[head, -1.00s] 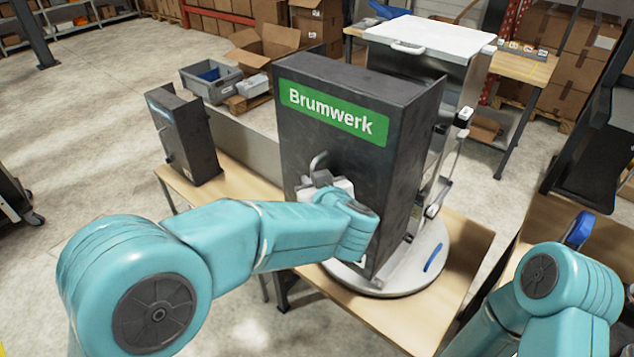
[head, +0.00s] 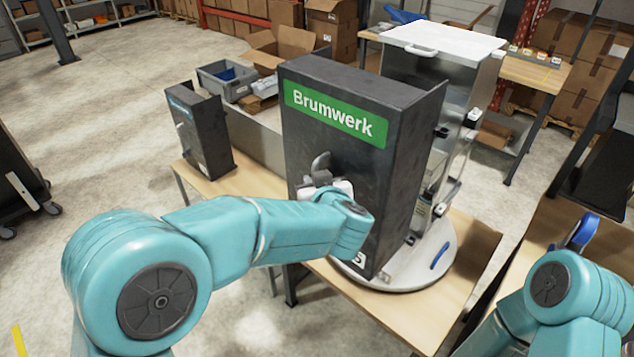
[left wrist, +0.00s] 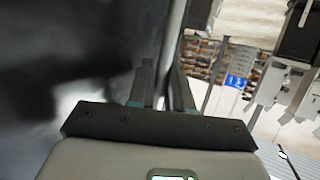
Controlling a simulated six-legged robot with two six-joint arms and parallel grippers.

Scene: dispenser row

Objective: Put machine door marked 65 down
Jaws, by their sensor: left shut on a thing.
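The machine door (head: 335,130) is a large dark grey, box-like panel with a green "Brumwerk" label and a grey curved handle (head: 320,163). It stands upright in front of the machine, over the near part of a round white plate (head: 415,275). A white character at its lower edge is partly hidden by my arm, so the full number cannot be read. My left gripper (head: 322,181) is shut on the handle; its fingers and a grey bar show in the left wrist view (left wrist: 160,88). My right arm is at the lower right, its jaws out of sight.
The machine's steel body with a white lid (head: 445,40) stands behind the door. A smaller dark machine (head: 200,130) is at the left of the wooden table (head: 390,320). A blue handle (head: 440,255) lies on the round plate. Open floor spreads to the left.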

